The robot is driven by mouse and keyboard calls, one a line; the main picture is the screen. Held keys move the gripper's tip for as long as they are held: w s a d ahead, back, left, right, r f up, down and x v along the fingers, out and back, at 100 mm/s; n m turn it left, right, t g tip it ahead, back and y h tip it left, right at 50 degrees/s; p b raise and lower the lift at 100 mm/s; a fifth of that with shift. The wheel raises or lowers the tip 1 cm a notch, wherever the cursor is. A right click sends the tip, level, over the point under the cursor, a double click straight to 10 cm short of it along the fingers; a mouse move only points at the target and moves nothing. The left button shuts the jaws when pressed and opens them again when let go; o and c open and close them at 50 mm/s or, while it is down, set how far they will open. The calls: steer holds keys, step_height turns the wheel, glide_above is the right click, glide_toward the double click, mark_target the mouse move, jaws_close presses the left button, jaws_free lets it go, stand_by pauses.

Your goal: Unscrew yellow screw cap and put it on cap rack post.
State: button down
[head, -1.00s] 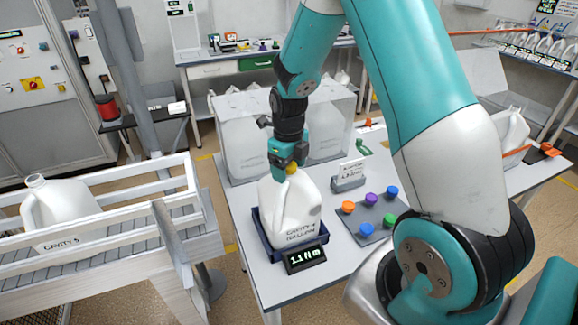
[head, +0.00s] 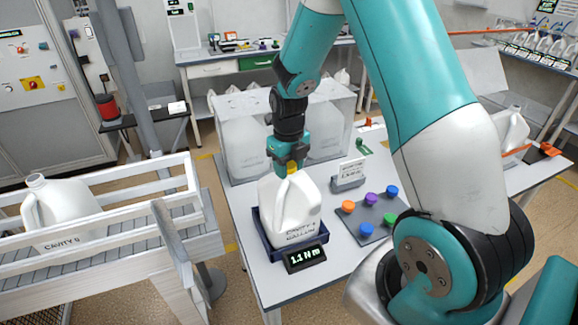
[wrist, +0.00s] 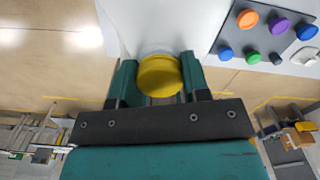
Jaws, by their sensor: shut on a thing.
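The yellow screw cap (wrist: 160,76) sits at the mouth of a white jug (head: 290,211), which stands upright in a dark blue tray (head: 262,236). My gripper (head: 291,166) is above the jug and shut on the cap; the wrist view shows one finger on each side of it. Whether the cap's threads are still engaged cannot be told. The cap rack (head: 376,212) is a grey plate right of the jug, holding orange, purple, blue and green caps. It also shows at the upper right of the wrist view (wrist: 240,18). A small bare dark post (wrist: 275,59) shows there.
A display reading about 1.1 Nm (head: 305,258) stands in front of the tray. A sign block (head: 349,177) stands behind the rack. A clear enclosure (head: 240,104) with jugs is behind. A railed conveyor (head: 110,262) with another jug is at left.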

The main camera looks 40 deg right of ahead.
steer(key=n, duration=0.4)
steer(key=shift+n, duration=0.4)
steer(key=c, duration=0.5)
jaws_free()
steer(key=shift+n, duration=0.3)
steer(key=shift+r, duration=0.1)
steer(key=shift+r+p, duration=1.15)
steer(key=m, duration=0.6)
